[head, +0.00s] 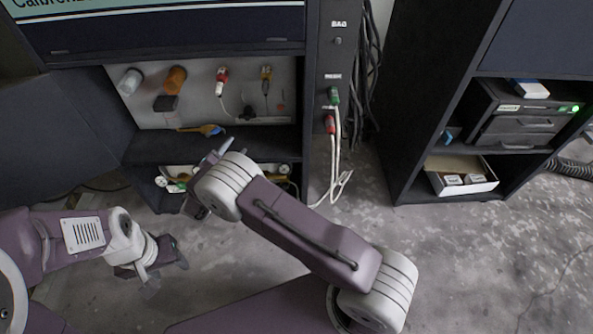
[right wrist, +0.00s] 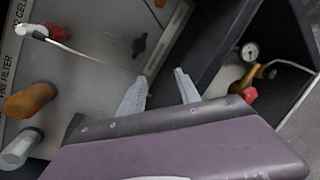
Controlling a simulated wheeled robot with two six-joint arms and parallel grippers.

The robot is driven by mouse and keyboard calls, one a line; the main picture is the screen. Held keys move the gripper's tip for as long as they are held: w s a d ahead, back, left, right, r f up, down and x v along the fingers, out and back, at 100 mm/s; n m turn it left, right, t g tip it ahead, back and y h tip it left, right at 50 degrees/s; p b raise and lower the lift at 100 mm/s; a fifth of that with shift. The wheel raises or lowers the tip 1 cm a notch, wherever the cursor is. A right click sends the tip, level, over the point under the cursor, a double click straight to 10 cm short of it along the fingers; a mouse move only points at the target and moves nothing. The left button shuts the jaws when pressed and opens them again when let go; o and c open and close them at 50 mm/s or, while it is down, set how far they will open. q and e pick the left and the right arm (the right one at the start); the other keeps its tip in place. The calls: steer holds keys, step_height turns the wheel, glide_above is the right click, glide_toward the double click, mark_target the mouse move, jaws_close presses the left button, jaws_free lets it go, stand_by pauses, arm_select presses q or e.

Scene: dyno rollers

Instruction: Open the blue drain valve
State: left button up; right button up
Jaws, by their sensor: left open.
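I cannot clearly make out a blue drain valve. An orange piece with a blue end (head: 206,130) lies on the dark shelf edge in the head view; I cannot tell whether it is the valve. My right gripper (head: 212,156) is just below it in that view, in front of the lower shelf. In the right wrist view its two pale fingers (right wrist: 160,86) are apart with nothing between them. My left gripper (head: 165,257) is open and empty over the floor at the lower left.
A gauge (right wrist: 250,52) and red knob (right wrist: 250,95) are in the lower bay. A right-hand shelf holds a white box (head: 462,185).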

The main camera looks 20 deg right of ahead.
steer(key=s+d+m+g+p, duration=0.1)
steer(key=s+d+m+g, duration=0.7)
steer(key=s+d, duration=0.6)
steer(key=shift+s+d+m+g+y, duration=0.3)
steer(key=shift+d+g, duration=0.15)
steer(key=shift+g, duration=0.65)
steer(key=shift+r, duration=0.1)
